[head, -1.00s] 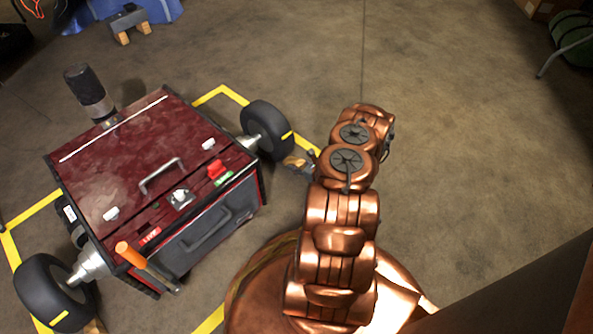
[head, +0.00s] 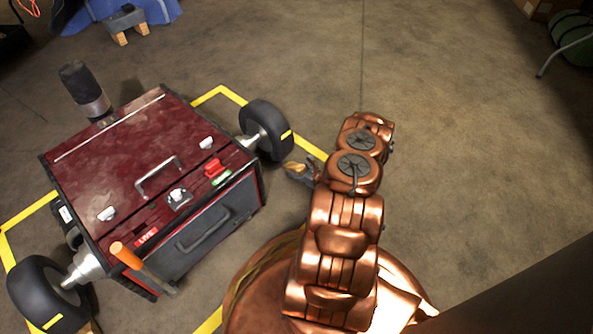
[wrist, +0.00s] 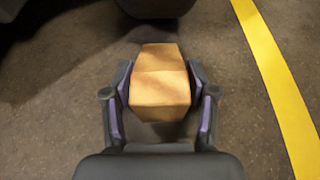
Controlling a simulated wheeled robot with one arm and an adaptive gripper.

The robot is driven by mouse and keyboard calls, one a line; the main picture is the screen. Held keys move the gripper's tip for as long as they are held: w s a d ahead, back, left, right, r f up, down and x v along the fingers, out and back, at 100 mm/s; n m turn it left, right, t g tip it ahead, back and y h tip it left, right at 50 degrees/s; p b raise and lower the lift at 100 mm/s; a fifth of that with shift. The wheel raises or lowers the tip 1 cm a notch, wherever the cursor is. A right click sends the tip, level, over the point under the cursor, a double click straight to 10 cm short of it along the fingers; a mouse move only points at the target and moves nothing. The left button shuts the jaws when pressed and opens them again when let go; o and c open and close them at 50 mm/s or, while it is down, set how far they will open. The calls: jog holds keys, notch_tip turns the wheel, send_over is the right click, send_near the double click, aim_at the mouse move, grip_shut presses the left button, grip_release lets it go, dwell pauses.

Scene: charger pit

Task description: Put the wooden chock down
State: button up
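The wooden chock (wrist: 160,85) is a tan block with a sloped top, seen in the wrist view between the two fingers of my gripper (wrist: 165,90). The finger pads lie against its two sides, so the gripper is shut on it. In the head view the chock (head: 293,167) shows small at the tip of my gripper (head: 300,172), close to the cart's right wheel (head: 267,131). My arm hides part of the gripper there. I cannot tell whether the chock touches the floor.
A dark red cart (head: 140,175) with black wheels stands at left inside yellow floor tape (head: 222,92). An orange-handled tool (head: 128,257) sticks out at its front. A dark wheel edge (wrist: 155,6) tops the wrist view. Open floor (head: 460,130) lies to the right.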

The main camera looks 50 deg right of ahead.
jog(key=shift+o, duration=0.5)
jog(key=shift+r, duration=0.1)
jog(key=shift+s+r, duration=0.1)
jog(key=shift+r, duration=0.05)
jog(key=shift+s+d+r+p, duration=0.1)
jog(key=shift+s+r+p, duration=0.1)
jog(key=shift+s+p, duration=0.2)
jog(key=p+v, duration=0.4)
jog(key=v, duration=0.5)
jog(key=shift+s+r, duration=0.15)
jog(key=shift+s, duration=0.05)
jog(key=shift+s+r+p, duration=0.15)
jog(key=shift+s+p, duration=0.3)
jog(key=shift+s, duration=0.3)
